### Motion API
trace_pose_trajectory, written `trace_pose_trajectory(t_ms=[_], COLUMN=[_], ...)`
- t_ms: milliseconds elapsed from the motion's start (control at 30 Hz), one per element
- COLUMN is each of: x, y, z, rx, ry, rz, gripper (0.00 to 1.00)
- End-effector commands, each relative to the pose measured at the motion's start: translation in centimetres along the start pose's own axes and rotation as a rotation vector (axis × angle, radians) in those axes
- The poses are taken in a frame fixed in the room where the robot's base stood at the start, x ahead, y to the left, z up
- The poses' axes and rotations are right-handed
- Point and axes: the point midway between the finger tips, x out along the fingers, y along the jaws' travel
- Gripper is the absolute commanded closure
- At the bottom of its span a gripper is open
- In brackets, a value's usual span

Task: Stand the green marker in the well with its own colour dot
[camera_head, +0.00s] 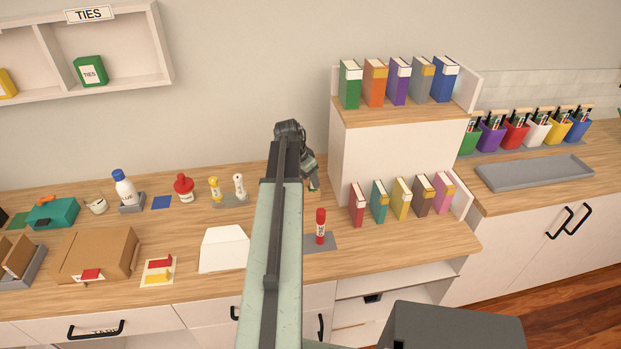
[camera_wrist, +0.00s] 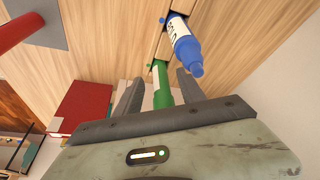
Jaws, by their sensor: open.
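The green marker (camera_wrist: 163,88) lies between the two fingers of my gripper (camera_wrist: 160,77) in the wrist view. The fingers are open, with a gap on each side of it. Its far end meets the wooden block (camera_wrist: 158,45) beside a small green dot (camera_wrist: 150,64), seemingly in that well; the depth is hard to tell. A blue marker (camera_wrist: 184,45) stands in the neighbouring well, by a blue dot (camera_wrist: 162,20). In the head view my gripper (camera_head: 311,180) is low over the counter behind my arm, which hides the block.
A row of books (camera_head: 357,205) stands right of my gripper, below a raised shelf (camera_head: 385,118). A white sloped box (camera_head: 223,249) sits left.

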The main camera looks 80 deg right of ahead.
Motion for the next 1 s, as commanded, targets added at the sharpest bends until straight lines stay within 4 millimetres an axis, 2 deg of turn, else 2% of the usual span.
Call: trace_pose_trajectory(t_ms=[33,200,333,1000], x=[-1.5,-4.9,-6.6,-6.5], y=[0.1,0.1,0.1,0.1], z=[-0.2,-0.3,-0.2,0.0], rx=[0.000,-0.002,-0.001,0.000], ry=[0.000,0.000,0.000,0.000], rz=[0.000,0.000,0.000,0.000], gripper=[0.53,0.53,0.53,0.53])
